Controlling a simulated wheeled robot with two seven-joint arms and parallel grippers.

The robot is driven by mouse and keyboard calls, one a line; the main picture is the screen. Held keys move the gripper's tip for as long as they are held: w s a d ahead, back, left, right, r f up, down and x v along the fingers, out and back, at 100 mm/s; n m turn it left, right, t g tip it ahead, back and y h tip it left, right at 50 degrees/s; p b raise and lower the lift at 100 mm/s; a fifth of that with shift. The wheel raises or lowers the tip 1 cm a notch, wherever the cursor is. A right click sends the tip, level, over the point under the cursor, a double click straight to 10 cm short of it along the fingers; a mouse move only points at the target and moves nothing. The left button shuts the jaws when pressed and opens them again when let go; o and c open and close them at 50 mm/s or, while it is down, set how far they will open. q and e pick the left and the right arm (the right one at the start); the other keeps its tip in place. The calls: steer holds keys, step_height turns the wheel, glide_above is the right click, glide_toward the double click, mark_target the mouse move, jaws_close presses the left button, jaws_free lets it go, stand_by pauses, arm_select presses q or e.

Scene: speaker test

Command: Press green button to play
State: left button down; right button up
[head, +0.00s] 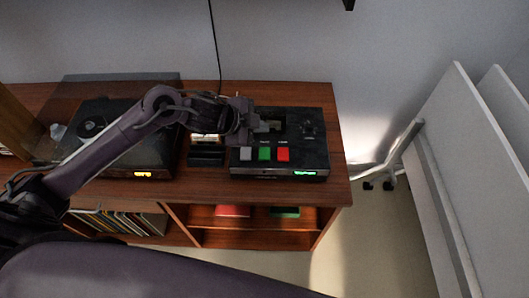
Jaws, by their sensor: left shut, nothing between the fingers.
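A black player (310,150) sits on the right part of the wooden cabinet top. Along its front are a grey button, a green button (265,154) and a red button (283,155). A green display glows at its front right. My left gripper (264,127) is shut and empty, over the player just behind the green button. It looks apart from that button; its height above the player is hard to tell. The gripper hides part of the player's left rear. My right gripper is not in view.
A record player (128,150) with an orange display stands left on the cabinet (215,189), under my left arm. A small dark box (206,156) sits beside the player. Records and a few items fill the shelves below. White panels (470,170) stand at right.

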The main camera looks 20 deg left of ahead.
arm_select(q)
steer(key=b, duration=0.7)
glide_above(261, 154)
step_height(261, 154, down, 7)
steer(key=shift+r, duration=0.1)
steer(key=shift+f, duration=0.8)
stand_by(0.8)
steer(key=shift+f+b, duration=0.4)
steer(key=shift+f+b, duration=0.35)
steer(key=shift+f, duration=0.2)
stand_by(0.5)
steer(key=shift+r, duration=0.1)
steer(key=shift+r+p, duration=0.9)
steer(key=shift+p, duration=0.15)
